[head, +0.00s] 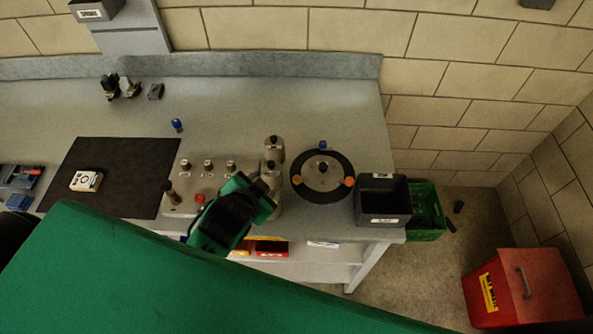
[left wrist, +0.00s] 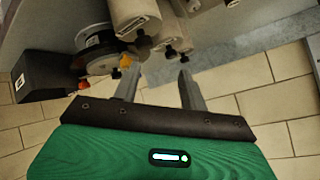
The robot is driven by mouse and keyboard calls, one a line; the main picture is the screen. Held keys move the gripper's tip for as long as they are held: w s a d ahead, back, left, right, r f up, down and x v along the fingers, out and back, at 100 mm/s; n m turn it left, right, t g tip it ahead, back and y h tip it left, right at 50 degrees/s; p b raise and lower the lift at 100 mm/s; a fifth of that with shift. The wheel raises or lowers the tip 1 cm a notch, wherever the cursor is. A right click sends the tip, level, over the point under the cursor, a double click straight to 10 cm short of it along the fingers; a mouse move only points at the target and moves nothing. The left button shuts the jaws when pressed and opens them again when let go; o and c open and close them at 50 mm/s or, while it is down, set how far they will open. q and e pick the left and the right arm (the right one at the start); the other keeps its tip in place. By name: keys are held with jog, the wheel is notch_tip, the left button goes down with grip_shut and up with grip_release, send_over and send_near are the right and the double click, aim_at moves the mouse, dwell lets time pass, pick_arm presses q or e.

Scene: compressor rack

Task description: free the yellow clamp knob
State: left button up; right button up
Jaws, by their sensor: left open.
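The yellow clamp knob (left wrist: 125,60) shows in the left wrist view at the edge of a round black-rimmed pot (left wrist: 97,40), beside the tip of one finger. I cannot tell whether they touch. My right gripper is not seen.
Grey cylinders (head: 274,146) stand close left of the pot, by my left wrist. A dark labelled bin (head: 383,217) stands close right of it. A black mat (head: 150,155) with a small box (head: 86,180) lies left. The bench's back strip is mostly clear.

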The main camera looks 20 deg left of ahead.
pick_arm(q)
jog(key=w+d+r+m+t+h, duration=0.2)
jog(key=w+d+r+m+t, duration=0.15)
jog(key=r, duration=0.35)
jog(key=w+d+r+m+t+h, duration=0.3)
jog(key=r+m, duration=0.2)
jog(key=r, duration=0.2)
jog(key=w+d+r+m+t+h, duration=0.2)
jog(key=w+d+r+m+t, duration=0.15)
jog(key=r, duration=0.25)
jog(key=s+d+r+m+g+h, duration=0.4)
jog(key=d+m+g+h, duration=0.35)
jog(key=m, duration=0.65)
jog(key=s+d+r+m+g+h, duration=0.45)
jog(key=d+m+g+h, duration=0.35)
jog(key=m, duration=0.6)
jog(key=m+g+y, duration=0.5)
jog(key=m+y, duration=1.4)
jog(key=y, duration=0.3)
send_over(297, 178)
notch_tip(297, 178, down, 19)
notch_tip(297, 178, down, 12)
jog(key=p, duration=0.6)
jog(key=shift+r, duration=0.1)
jog(key=shift+f, duration=0.7)
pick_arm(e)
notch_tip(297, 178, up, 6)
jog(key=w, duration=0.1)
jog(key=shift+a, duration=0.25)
